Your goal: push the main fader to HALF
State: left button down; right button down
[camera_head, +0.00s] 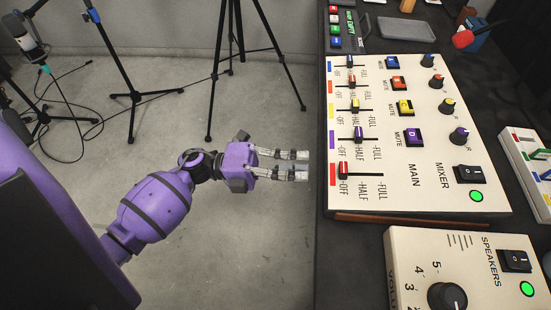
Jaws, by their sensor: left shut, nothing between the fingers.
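The mixer (440,193) is a cream panel at the right, with labels printed sideways. Its main fader (344,170) has a red cap in the row nearest me, labelled MAIN. The cap sits at the OFF end of its slot, left of the HALF mark (362,188) and the FULL mark (382,190). My left gripper (305,165) is shut and empty. It points right, its fingertips just left of the table edge and the main fader, not touching it. My right gripper is out of view.
Several other faders, including a purple one (359,134), lie in rows beyond the main one. Mute buttons and knobs stand to their right. A speaker box (410,250) sits nearer me. Tripod stands (237,60) and cables are on the floor at left.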

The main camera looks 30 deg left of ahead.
aim_at(339, 168)
pick_arm(q)
jog(key=x, duration=0.5)
jog(key=shift+w+d+r+p, duration=0.1)
jog(key=shift+d+p, duration=0.05)
jog(key=shift+p, duration=0.2)
jog(key=shift+w+d, duration=0.15)
jog(key=shift+d, duration=0.15)
jog(key=x, duration=0.3)
jog(key=shift+d+r+p, duration=0.1)
jog(key=shift+d+p, duration=0.1)
jog(key=shift+p, duration=0.15)
jog(key=shift+w+d, duration=0.2)
jog(key=shift+d, duration=0.1)
jog(key=shift+a, duration=0.1)
